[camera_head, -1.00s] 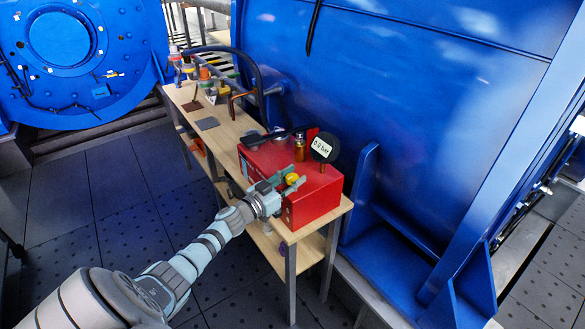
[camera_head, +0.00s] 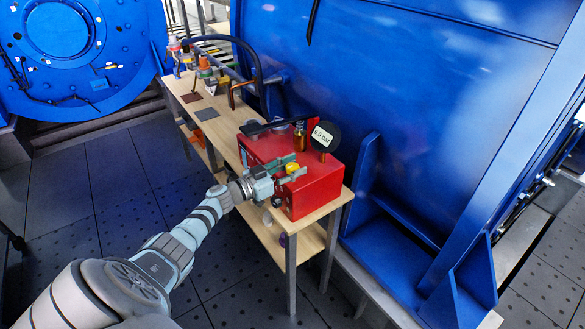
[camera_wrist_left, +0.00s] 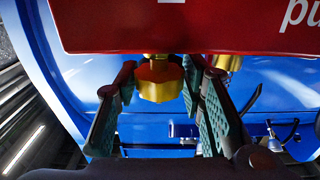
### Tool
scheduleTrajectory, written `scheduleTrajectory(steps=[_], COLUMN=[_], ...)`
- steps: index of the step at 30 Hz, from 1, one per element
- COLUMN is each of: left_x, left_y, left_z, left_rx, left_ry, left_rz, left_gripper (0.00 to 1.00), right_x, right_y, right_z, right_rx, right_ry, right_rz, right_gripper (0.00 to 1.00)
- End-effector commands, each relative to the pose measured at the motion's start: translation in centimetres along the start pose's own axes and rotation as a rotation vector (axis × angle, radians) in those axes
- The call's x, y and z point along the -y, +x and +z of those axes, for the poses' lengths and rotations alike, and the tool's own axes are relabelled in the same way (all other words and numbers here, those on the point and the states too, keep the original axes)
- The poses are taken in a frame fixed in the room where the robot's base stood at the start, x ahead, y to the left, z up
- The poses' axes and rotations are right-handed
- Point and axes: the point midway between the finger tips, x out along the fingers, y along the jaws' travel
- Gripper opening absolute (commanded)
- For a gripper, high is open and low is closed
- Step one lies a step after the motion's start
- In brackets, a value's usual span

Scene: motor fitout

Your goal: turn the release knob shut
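The release knob is a small yellow-gold knob (camera_head: 292,168) on the near side of the red pump box (camera_head: 318,190). In the left wrist view the gold faceted knob (camera_wrist_left: 160,78) hangs below the box edge. My left gripper (camera_head: 287,169) reaches in from the left with its fingers on either side of the knob. My right gripper is not seen.
The box stands at the near end of a wooden bench (camera_head: 225,128). A brass cylinder (camera_head: 299,138) and a black handle (camera_head: 270,127) are on its top. Bottles and a dark hose stand farther back. A large blue machine wall (camera_head: 420,100) rises behind.

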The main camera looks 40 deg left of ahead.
Motion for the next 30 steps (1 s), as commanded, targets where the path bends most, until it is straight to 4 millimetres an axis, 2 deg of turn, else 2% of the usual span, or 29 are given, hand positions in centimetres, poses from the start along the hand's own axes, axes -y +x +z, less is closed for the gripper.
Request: scheduleTrajectory(steps=[10, 13, 17, 24, 27, 30], left_x=[-0.1, 0.0, 0.0, -0.1, -0.1, 0.0], left_y=[0.0, -0.8, -3.7, -10.0, -11.5, -12.0], left_z=[0.1, 0.1, 0.2, 0.2, 0.1, 0.0], left_rx=[0.001, 0.002, 0.006, 0.007, 0.004, 0.001], left_ry=[0.000, 0.001, 0.003, 0.000, 0.000, 0.001], left_rz=[0.000, 0.000, 0.002, 0.003, 0.002, 0.001], left_gripper=[0.51, 0.51, 0.51, 0.51, 0.51, 0.51], right_x=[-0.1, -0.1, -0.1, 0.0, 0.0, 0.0], right_y=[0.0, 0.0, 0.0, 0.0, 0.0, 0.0], right_z=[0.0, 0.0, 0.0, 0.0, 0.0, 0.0], right_rx=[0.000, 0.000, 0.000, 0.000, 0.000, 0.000], right_ry=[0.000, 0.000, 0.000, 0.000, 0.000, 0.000], right_rz=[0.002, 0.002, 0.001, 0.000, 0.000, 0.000], right_gripper=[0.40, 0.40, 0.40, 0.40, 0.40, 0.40])
